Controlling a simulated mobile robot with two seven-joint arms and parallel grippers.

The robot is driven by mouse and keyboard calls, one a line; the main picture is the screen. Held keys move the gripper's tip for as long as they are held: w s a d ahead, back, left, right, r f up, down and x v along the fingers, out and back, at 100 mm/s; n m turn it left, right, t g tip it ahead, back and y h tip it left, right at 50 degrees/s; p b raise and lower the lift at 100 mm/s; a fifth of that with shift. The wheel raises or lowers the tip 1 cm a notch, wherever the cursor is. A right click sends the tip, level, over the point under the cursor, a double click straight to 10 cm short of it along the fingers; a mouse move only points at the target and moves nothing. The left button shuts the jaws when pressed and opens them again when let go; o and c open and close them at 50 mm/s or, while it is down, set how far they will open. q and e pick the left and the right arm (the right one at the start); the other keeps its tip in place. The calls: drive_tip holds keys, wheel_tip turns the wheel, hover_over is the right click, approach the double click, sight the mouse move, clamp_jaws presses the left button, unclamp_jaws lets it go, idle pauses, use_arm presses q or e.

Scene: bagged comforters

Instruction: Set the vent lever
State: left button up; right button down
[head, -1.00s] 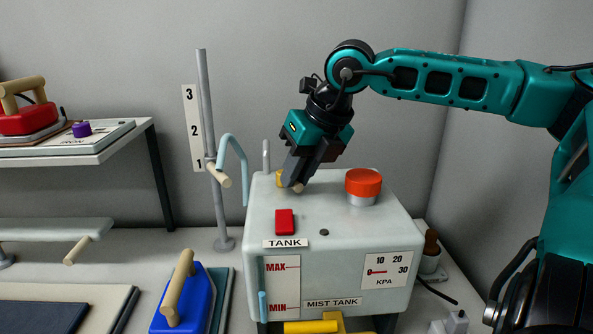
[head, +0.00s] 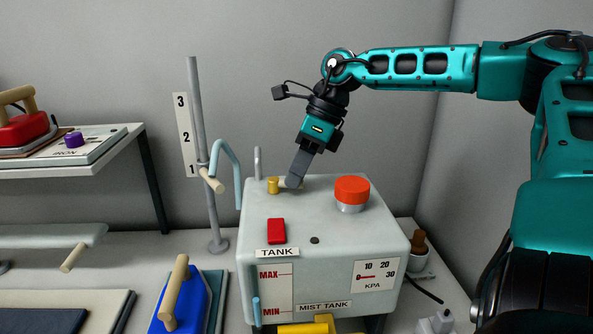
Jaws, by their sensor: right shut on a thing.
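The vent lever (head: 282,184) is a short pale wooden handle on a brass-coloured post (head: 273,186). It stands on top of the pale tank box (head: 330,225), near the back left of its lid. The handle points right from the post. My right gripper (head: 294,182) comes down from above and is shut on the handle's outer end, which its fingers partly hide. My left gripper is not in view.
On the lid are a red-orange knob (head: 351,190) right of my gripper and a red switch (head: 276,231) in front. A grey pole (head: 201,150) with a numbered strip stands left. A blue iron (head: 182,297) is at lower left.

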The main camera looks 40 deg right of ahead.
drive_tip(key=shift+w+d+n+g, duration=0.15)
drive_tip(key=shift+w+n+g, duration=0.1)
drive_tip(key=shift+n, duration=0.3)
drive_tip(key=shift+w+d+n+g, duration=0.15)
drive_tip(key=shift+n+g, duration=0.1)
drive_tip(key=shift+n, duration=0.3)
drive_tip(key=c, duration=1.1)
unclamp_jaws()
drive_tip(key=shift+o, duration=0.2)
drive_tip(key=v, duration=1.3)
drive_tip(key=shift+d, duration=0.2)
drive_tip(key=shift+a+f, duration=0.1)
drive_tip(key=shift+f, duration=0.1)
